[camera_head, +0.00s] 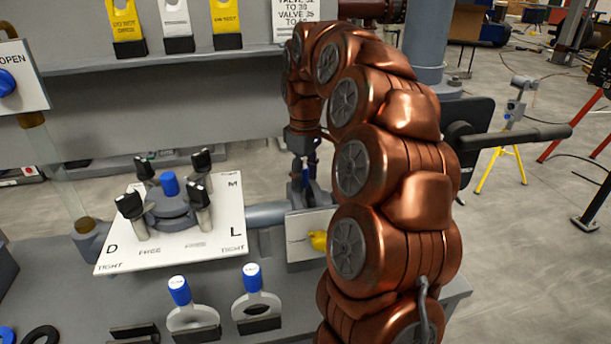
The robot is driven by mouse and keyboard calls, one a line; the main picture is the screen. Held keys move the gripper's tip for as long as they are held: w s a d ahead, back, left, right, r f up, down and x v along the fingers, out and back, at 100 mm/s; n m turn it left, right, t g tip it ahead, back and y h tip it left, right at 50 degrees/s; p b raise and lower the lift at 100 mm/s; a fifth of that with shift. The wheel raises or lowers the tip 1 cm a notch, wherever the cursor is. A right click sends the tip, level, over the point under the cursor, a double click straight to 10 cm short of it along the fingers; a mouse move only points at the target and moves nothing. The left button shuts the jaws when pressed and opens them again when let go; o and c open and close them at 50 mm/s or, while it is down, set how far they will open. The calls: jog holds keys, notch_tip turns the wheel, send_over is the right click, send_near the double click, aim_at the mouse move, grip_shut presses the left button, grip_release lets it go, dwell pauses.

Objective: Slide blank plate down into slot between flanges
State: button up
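A grey round flange assembly (172,212) sits on a white board marked D, M, L and TIGHT at the left. Several black-handled bolts stand around it, and a blue knob (169,184) shows at its top middle. I cannot tell whether a slot between flanges is open there. My gripper (305,172) points down to the right of the board, above a grey fitting (310,197). A small blue piece shows between or behind its fingers; I cannot tell whether they hold it. I cannot identify the blank plate for certain; my arm hides much of this area.
A yellow handle (318,240) is below my gripper. A clear vertical tube (65,185) stands left of the board. A shelf (190,60) with tags runs behind.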

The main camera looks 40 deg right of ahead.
jog(key=shift+o, duration=0.5)
jog(key=shift+w+r, duration=0.1)
jog(key=shift+r, duration=3.65)
